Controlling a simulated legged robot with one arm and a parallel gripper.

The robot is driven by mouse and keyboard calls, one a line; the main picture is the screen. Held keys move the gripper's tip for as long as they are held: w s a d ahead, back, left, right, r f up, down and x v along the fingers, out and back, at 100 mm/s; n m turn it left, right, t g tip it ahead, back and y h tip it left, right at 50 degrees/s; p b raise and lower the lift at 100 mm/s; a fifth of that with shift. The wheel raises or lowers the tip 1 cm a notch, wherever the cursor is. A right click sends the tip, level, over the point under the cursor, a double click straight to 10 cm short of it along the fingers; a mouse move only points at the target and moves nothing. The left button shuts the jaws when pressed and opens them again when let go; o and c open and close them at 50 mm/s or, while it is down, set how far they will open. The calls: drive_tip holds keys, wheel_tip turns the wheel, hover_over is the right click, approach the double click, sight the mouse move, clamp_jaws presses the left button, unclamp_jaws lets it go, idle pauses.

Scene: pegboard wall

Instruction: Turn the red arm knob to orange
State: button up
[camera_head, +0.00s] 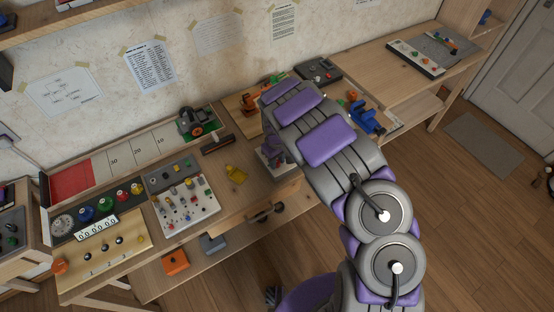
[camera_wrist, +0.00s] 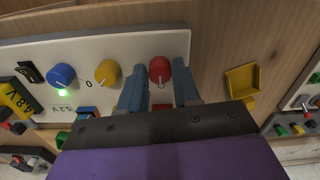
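The red knob (camera_wrist: 160,69) sits near the right end of a pale panel (camera_wrist: 40,54) in the wrist view. My gripper (camera_wrist: 160,72) is open, with one blue-grey finger on each side of the knob. The gaps are very small, and I cannot tell whether either finger touches it. A small red patch (camera_wrist: 163,106) shows between the fingers below the knob. A yellow-orange knob (camera_wrist: 107,72) and a blue knob (camera_wrist: 62,75) with a green light (camera_wrist: 62,93) are to its left. In the head view my arm mostly hides my gripper and this panel.
A yellow open bin (camera_wrist: 241,82) is right of the panel. In the head view, a board of small controls (camera_head: 187,206) and a yellow object (camera_head: 236,174) lie left of my arm. A blue vise-like object (camera_head: 367,117) is to its right. Wooden floor lies in front.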

drive_tip(key=shift+a, duration=0.2)
drive_tip(key=c, duration=0.3)
drive_tip(key=shift+d, duration=0.15)
clamp_jaws()
drive_tip(key=shift+s+f, duration=0.1)
drive_tip(key=shift+s, duration=0.05)
drive_tip(key=shift+m, duration=0.5)
drive_tip(key=m+p, duration=0.1)
drive_tip(key=m, duration=0.3)
drive_tip(key=shift+m, duration=0.3)
drive_tip(key=m, duration=0.6)
drive_tip(key=shift+d, duration=0.1)
drive_tip(key=shift+m, duration=0.3)
